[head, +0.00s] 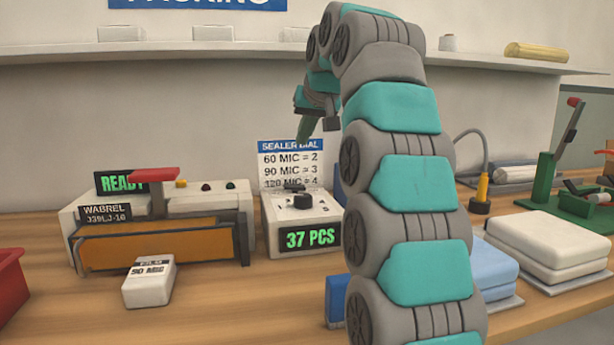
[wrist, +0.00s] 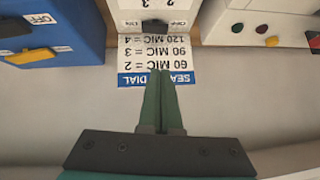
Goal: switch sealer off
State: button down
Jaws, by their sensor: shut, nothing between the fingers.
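The sealer (head: 215,200) stands at the left with a green READY display (head: 120,181), a red-topped handle (head: 154,175) and small buttons on top. To its right is a white dial box (head: 275,229) reading 37 PCS, with a black knob (head: 302,201) on top. In the wrist view a black knob (wrist: 155,27) shows at the top edge beside OFF lettering; its exact setting is unclear. My gripper (head: 304,138) points down above and behind the dial box, apart from it. Its fingers are shut and empty in the wrist view (wrist: 162,75), in front of the dial chart (wrist: 158,60).
A white packet marked 90 MIC (head: 149,283) lies in front of the sealer. A red bin (head: 10,285) is at the left edge. A blue box (wrist: 50,25) with a yellow switch (wrist: 30,57) stands beside the dial box.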

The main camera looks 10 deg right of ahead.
send_over(288, 185)
jog(key=s+d, duration=0.1)
jog(key=s, duration=0.2)
notch_tip(288, 185, down, 7)
jog(key=shift+w, duration=0.1)
jog(key=f+b, duration=0.3)
jog(key=shift+w+a+f, duration=0.15)
jog(key=shift+a+f, duration=0.05)
jog(key=shift+f, duration=0.05)
jog(key=shift+f+b, duration=0.3)
jog(key=shift+b, duration=0.2)
